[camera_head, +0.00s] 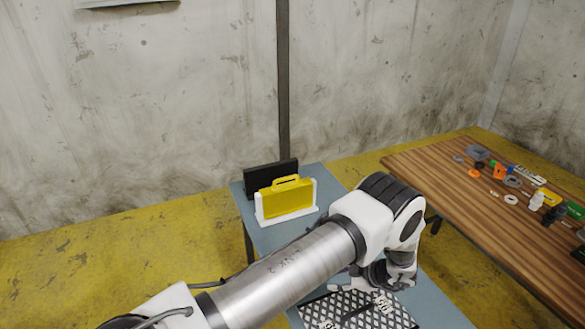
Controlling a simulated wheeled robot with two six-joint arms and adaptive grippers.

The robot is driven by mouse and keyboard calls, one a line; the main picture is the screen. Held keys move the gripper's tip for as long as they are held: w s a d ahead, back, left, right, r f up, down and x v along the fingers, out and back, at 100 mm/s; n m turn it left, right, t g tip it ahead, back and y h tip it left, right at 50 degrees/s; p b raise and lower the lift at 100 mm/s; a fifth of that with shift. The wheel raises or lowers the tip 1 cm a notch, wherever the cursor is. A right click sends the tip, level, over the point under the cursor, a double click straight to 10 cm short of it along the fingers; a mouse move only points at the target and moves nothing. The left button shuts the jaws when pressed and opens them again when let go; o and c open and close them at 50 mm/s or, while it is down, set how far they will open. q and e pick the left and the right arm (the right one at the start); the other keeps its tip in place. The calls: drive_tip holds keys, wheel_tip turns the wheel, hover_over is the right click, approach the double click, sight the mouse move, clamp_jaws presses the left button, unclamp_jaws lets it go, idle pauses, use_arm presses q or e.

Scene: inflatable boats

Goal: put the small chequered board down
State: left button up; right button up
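The small chequered board (350,307), black with a white diamond pattern, shows at the bottom of the head view, over the blue-grey table (447,307). Its lower edge is cut off by the frame. My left arm comes in from the left and bends down at the wrist. My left gripper (383,298) is at the board's upper right part, partly hidden by my wrist. I cannot tell whether its fingers are shut on the board, or whether the board touches the table. My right gripper is not in view.
A yellow case with a handle (288,199) stands in a white holder (290,217) on the table's far end, in front of a black panel (262,178). A wooden table (470,200) at the right carries several small parts. The grey table is bare right of the board.

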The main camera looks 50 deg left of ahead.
use_arm(q)
drive_tip(key=s+f+m+t, duration=0.1)
drive_tip(key=s+m+t, duration=0.1)
drive_tip(key=m, duration=0.3)
drive_tip(key=s+f+m+t+h, duration=0.1)
drive_tip(key=s+f+m+t, duration=0.1)
drive_tip(key=s+m, duration=0.3)
drive_tip(key=s+a+f+m+t+h, duration=0.1)
drive_tip(key=s+m, duration=0.2)
drive_tip(key=m, duration=0.3)
drive_tip(key=shift+s+f+m+t, duration=0.15)
drive_tip(key=shift+m+t, duration=0.15)
drive_tip(key=shift+t, duration=0.1)
drive_tip(key=s+d+r+m+g+h, duration=0.1)
drive_tip(key=s+d+m+g+h, duration=0.1)
drive_tip(key=s+d+m+h, duration=0.5)
drive_tip(key=s+d+m+g, duration=0.15)
drive_tip(key=s+d, duration=0.35)
drive_tip(key=s, duration=0.7)
wheel_tip(320, 180, down, 12)
drive_tip(key=b, duration=1.2)
drive_tip(key=shift+w+a, duration=0.25)
drive_tip(key=shift+a, duration=0.05)
drive_tip(key=shift+m, duration=0.25)
drive_tip(key=shift+f, duration=0.1)
